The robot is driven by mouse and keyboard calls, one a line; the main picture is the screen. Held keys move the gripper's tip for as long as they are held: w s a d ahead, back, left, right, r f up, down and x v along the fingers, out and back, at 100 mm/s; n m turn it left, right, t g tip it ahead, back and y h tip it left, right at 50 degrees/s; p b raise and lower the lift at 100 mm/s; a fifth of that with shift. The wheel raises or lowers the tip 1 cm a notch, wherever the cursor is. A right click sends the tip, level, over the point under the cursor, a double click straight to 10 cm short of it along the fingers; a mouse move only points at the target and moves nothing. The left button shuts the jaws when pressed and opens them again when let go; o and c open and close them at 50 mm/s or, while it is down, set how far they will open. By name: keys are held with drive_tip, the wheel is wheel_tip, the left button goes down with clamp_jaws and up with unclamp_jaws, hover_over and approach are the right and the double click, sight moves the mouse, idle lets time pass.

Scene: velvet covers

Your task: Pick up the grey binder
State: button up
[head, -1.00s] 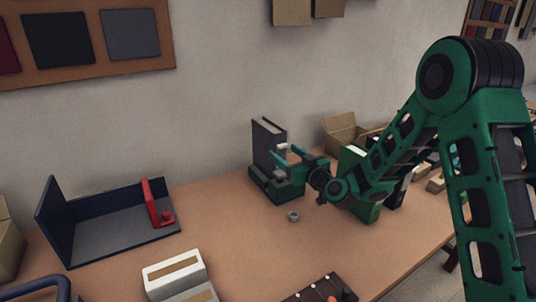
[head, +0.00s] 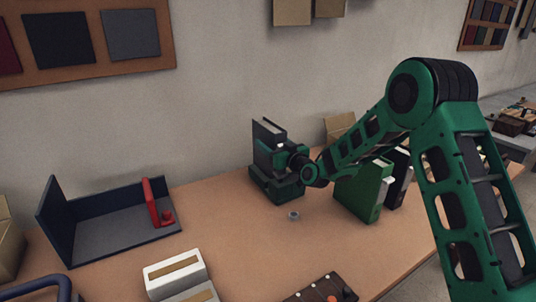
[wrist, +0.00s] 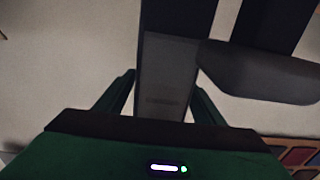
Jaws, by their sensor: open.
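The grey binder (head: 263,137) stands upright in a dark green holder (head: 277,190) near the wall in the head view. My gripper (head: 285,157) is right up at its near side, and its fingertips are hard to make out there. In the wrist view the two green fingers of my gripper (wrist: 163,95) are spread apart. A dark grey spine with a paler label, seemingly the binder (wrist: 168,75), shows between them. Whether either finger touches it, I cannot tell. My wrist hides part of the binder in the head view.
A green binder (head: 362,190) and a dark binder (head: 399,178) stand to the right, below my arm. A small grey ring (head: 293,215) lies in front of the holder. A blue tray with a red piece (head: 110,225) is at left. White boxes (head: 175,273) stand in front.

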drive_tip(key=shift+w, duration=0.1)
drive_tip(key=c, duration=1.5)
drive_tip(key=shift+r, duration=0.15)
